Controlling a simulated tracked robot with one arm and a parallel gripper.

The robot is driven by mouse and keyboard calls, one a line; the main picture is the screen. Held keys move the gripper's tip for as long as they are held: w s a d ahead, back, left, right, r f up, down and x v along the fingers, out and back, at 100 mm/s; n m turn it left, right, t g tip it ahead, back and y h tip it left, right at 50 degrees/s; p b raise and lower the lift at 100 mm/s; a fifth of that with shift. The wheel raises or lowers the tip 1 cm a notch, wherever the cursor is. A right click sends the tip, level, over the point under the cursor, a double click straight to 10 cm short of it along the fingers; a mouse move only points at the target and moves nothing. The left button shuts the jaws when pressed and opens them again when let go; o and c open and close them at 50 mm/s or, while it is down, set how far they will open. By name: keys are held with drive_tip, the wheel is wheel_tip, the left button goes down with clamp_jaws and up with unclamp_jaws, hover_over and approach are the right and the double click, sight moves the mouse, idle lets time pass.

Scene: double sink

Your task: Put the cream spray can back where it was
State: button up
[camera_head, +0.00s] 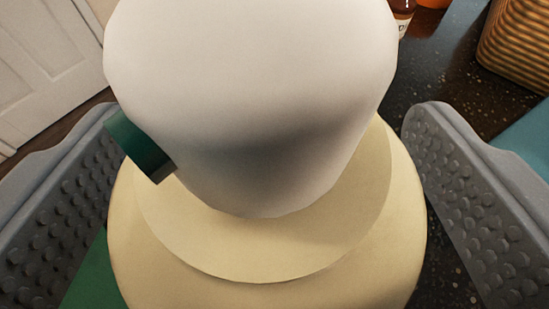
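The cream spray can (270,275) fills the middle of the head camera view, seen close from above. It has a rounded cream body, a large white top (250,90) and a small dark green piece (140,148) on the top's left side. My gripper (260,115) is open, with one grey studded finger on each side of the can. Narrow gaps show between the can's body and both fingers near the bottom of the picture. The can's base and what it stands on directly are hidden.
A dark speckled counter (455,80) lies behind and right of the can. A woven basket (515,45) stands at the upper right, and a brown bottle (402,15) is partly hidden behind the can. A white panelled door (45,60) is at the upper left.

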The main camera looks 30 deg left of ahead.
drive_tip(key=b+v, duration=0.1)
drive_tip(key=v, duration=1.1)
drive_tip(key=s+a+r+m+t+h, duration=0.1)
drive_tip(key=s+a+r+m+h, duration=0.1)
drive_tip(key=s+r, duration=0.3)
drive_tip(key=s+a+r+m+t+h, duration=0.1)
drive_tip(key=s+r, duration=0.5)
drive_tip(key=r, duration=0.6)
drive_tip(key=s+a+r+m+t+h, duration=0.2)
drive_tip(key=s+r, duration=0.4)
drive_tip(key=r, duration=0.3)
drive_tip(key=shift+a+m+h, duration=0.8)
drive_tip(key=shift+h, duration=0.4)
drive_tip(key=shift+s, duration=0.2)
